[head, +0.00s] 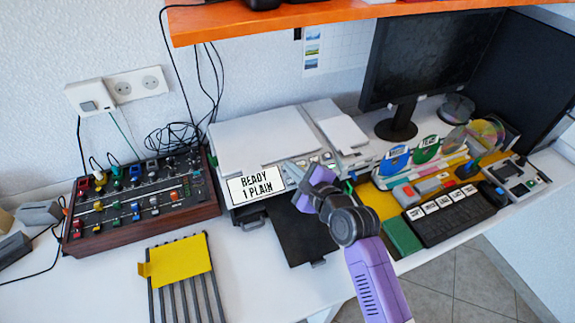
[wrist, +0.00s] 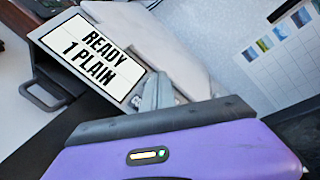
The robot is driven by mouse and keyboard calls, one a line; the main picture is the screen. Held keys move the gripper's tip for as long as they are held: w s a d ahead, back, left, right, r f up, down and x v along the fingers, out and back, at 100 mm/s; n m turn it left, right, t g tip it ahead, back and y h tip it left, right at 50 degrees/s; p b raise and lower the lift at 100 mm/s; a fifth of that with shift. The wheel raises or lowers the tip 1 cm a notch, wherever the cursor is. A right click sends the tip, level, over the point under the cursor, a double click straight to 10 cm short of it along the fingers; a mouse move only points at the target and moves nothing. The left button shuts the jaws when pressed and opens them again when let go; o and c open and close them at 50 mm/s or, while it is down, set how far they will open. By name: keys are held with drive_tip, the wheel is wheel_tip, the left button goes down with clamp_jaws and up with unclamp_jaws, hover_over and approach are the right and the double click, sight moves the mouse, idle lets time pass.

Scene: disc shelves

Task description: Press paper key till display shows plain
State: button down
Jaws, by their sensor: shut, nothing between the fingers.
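The printer (head: 262,138) is white and stands on the desk near the middle of the head view. Its display (head: 256,185) reads "READY 1 PLAIN", and the same text shows on the display in the wrist view (wrist: 88,52). A row of small keys (head: 316,160) runs to the right of the display; which one is the paper key I cannot tell. My gripper (head: 291,169) is shut and empty, its tips at the front panel just right of the display. In the wrist view the shut fingers (wrist: 157,92) cover part of the panel, so contact with a key cannot be told.
A mixer (head: 140,205) with coloured knobs stands left of the printer. A yellow pad (head: 180,265) lies on a dark rack in front. To the right are a keyboard (head: 450,212), discs and a monitor (head: 428,55). An orange shelf (head: 300,14) hangs above.

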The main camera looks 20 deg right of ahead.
drive_tip(key=shift+s+r+p, duration=0.25)
drive_tip(key=shift+r+p, duration=0.05)
drive_tip(key=shift+r, duration=0.1)
drive_tip(key=r+p, duration=0.1)
drive_tip(key=s+r+p, duration=0.1)
drive_tip(key=r+p, duration=0.1)
drive_tip(key=s+r+p, duration=0.1)
drive_tip(key=p, duration=0.1)
drive_tip(key=shift+s+r, duration=0.15)
idle(0.4)
idle(0.6)
